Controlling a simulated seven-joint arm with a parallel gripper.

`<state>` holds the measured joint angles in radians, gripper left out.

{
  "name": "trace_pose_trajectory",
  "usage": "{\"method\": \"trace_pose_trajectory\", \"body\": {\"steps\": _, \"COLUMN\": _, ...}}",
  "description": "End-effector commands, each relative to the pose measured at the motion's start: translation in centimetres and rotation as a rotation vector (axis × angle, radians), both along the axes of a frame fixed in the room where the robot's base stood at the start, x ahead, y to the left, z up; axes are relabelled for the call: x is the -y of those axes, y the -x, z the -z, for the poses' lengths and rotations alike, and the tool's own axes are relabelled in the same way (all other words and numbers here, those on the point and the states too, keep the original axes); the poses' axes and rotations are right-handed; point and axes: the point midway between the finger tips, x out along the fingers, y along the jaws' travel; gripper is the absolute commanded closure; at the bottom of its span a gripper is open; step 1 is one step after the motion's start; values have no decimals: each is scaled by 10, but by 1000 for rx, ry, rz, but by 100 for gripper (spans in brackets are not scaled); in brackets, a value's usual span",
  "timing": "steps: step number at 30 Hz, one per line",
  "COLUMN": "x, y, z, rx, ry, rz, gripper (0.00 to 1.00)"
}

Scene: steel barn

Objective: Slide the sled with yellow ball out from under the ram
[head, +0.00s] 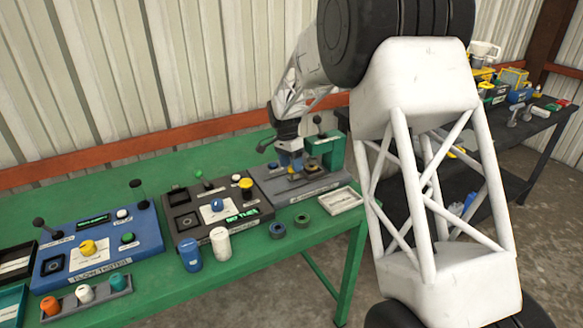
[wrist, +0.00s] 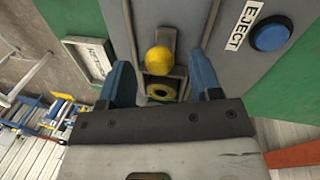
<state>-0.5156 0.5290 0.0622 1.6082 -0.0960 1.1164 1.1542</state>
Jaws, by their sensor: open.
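The press (head: 328,150) has a green column on a grey base at the right end of the green table. In the wrist view, the yellow ball (wrist: 159,60) sits on the grey sled track, with a yellow ring (wrist: 160,90) around a dark hole just below it in the picture. My gripper (head: 291,163) is over the press base, pointing down. Its blue fingers are open, one on each side of the ball, with gaps and no clear contact. The ram is hidden or not distinguishable, so I cannot tell how far the sled lies under it.
A blue button (wrist: 270,37) marked EJECT is on the press base. A pale tray (head: 342,201) and two dark rings (head: 277,230) lie in front. A black control box (head: 222,205), a blue control box (head: 97,245) and blue and white canisters (head: 190,254) stand to the left.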

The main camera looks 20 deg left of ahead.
Motion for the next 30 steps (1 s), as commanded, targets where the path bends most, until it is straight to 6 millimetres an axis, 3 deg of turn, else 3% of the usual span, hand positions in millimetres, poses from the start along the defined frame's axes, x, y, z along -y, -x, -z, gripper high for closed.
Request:
{"method": "trace_pose_trajectory", "body": {"steps": 6, "x": 2, "y": 2, "z": 13, "rx": 0, "ry": 0, "rz": 0, "gripper": 42}}
{"method": "trace_pose_trajectory", "body": {"steps": 16, "x": 3, "y": 2, "z": 14, "rx": 0, "ry": 0, "rz": 0, "gripper": 43}}
{"method": "trace_pose_trajectory", "body": {"steps": 27, "x": 2, "y": 2, "z": 14, "rx": 0, "ry": 0, "rz": 0, "gripper": 100}}
{"method": "trace_pose_trajectory", "body": {"steps": 30, "x": 2, "y": 2, "z": 14, "rx": 0, "ry": 0, "rz": 0, "gripper": 100}}
